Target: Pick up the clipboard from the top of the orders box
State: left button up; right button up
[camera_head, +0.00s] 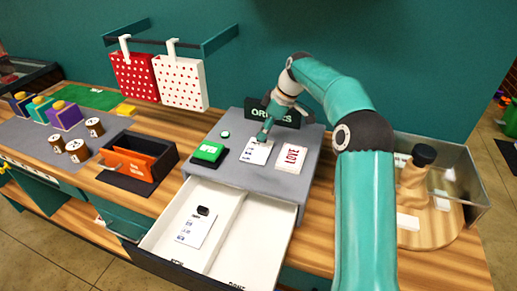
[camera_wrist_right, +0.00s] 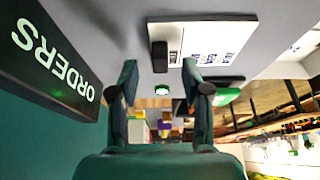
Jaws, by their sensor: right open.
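The grey orders box (camera_head: 228,170) stands on the wooden counter with a dark ORDERS sign (camera_head: 272,113) at its back; the sign also shows at the left of the wrist view (camera_wrist_right: 50,60). A white clipboard (camera_head: 256,153) with printed marks lies flat on top of the box. In the wrist view the clipboard (camera_wrist_right: 230,38) shows its black clip (camera_wrist_right: 159,57) ahead of the fingers. My right gripper (camera_head: 263,135) is at the clipboard's back end; in the wrist view (camera_wrist_right: 160,85) its fingers are apart with nothing between them. My left gripper is not in view.
On the box top, a LOVE card (camera_head: 291,158) lies right of the clipboard and a green block (camera_head: 208,152) left of it. The drawer (camera_head: 240,238) is pulled out, with another clipboard (camera_head: 196,229) inside. A clear bin (camera_head: 465,185) stands at the right.

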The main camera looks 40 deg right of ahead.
jog(key=shift+x, duration=1.1)
grip_shut()
